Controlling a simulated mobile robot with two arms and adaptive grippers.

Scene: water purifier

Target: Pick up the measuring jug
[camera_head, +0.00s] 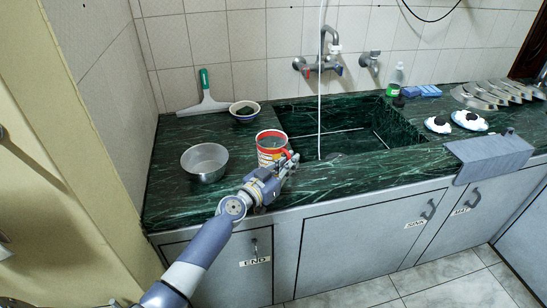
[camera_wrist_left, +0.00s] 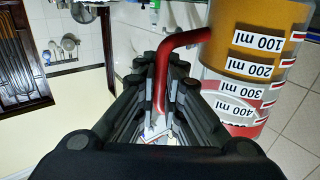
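The measuring jug (camera_head: 271,148), red and white with an orange-brown lower part, is upright over the counter's front left, beside the sink. In the left wrist view the jug (camera_wrist_left: 248,60) appears upside down, with ml marks and a red handle (camera_wrist_left: 186,38). My left gripper (camera_head: 285,163) is at the jug's handle side. In the left wrist view its fingers (camera_wrist_left: 163,75) lie close on both sides of the handle and appear shut on it. The gripper hides part of the jug, so I cannot tell whether its base touches the counter. My right gripper is not in view.
A metal bowl (camera_head: 205,161) stands left of the jug. A small bowl (camera_head: 245,110) and a squeegee (camera_head: 204,97) are behind it. The sink (camera_head: 340,125) with taps is to the right.

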